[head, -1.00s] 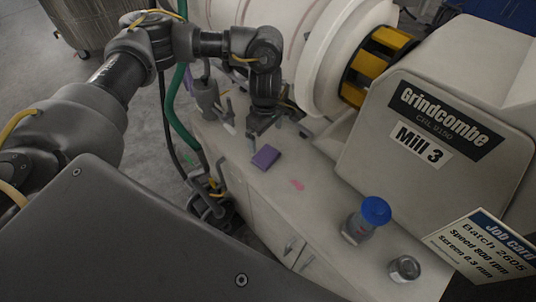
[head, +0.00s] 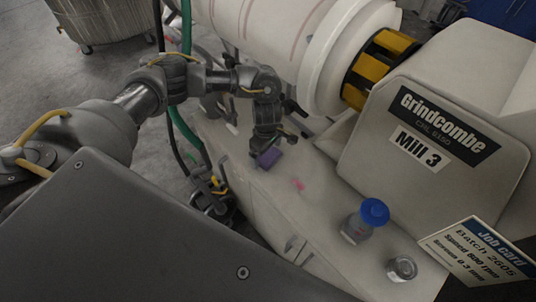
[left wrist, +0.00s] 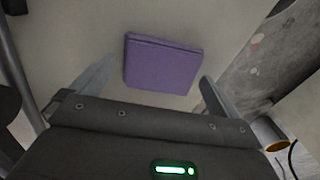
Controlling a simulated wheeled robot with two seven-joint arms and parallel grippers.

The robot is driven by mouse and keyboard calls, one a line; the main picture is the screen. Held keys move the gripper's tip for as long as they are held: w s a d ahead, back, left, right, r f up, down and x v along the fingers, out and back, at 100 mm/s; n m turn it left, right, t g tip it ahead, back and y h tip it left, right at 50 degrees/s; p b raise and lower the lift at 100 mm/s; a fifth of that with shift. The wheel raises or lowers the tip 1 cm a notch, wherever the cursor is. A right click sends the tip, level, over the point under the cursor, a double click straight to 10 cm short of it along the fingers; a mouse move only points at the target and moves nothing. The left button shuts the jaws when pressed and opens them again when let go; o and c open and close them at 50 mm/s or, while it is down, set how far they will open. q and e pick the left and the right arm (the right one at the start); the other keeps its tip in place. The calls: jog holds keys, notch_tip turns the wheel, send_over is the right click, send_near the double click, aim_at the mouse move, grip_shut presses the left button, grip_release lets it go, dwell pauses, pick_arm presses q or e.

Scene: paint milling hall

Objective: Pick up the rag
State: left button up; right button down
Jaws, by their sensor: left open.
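The rag is a flat, folded purple cloth (head: 269,159) lying on the pale bench top below the mill. My left gripper (head: 264,148) is right above it in the head view, pointing down and partly hiding its near upper part. In the left wrist view the rag (left wrist: 162,66) lies between the two spread fingers of the left gripper (left wrist: 158,72), with a gap on each side. The gripper is open and empty. I cannot tell how far the fingertips are above the bench.
The white mill body (head: 440,135) stands behind and to the right. A blue-capped jar (head: 373,213), a small metal-rimmed jar (head: 401,268) and a job card (head: 478,252) are at the front right. A pink smear (head: 298,184) marks the bench. A green hose (head: 187,130) hangs on the left.

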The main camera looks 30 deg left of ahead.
aim_at(267, 154)
pick_arm(q)
jog(key=shift+c, duration=1.3)
jog(key=c, duration=0.6)
jog(key=shift+c, duration=0.2)
jog(key=shift+w+r, duration=0.1)
jog(key=shift+r, duration=0.4)
jog(key=r, duration=0.2)
jog(key=shift+s+d+r, duration=0.1)
jog(key=shift+s+r, duration=0.1)
jog(key=shift+r, duration=0.2)
jog(key=s+d+r+b, duration=0.2)
jog(key=s+r, duration=0.7)
jog(key=s, duration=0.4)
jog(key=shift+s+d, duration=0.2)
jog(key=shift+s, duration=0.1)
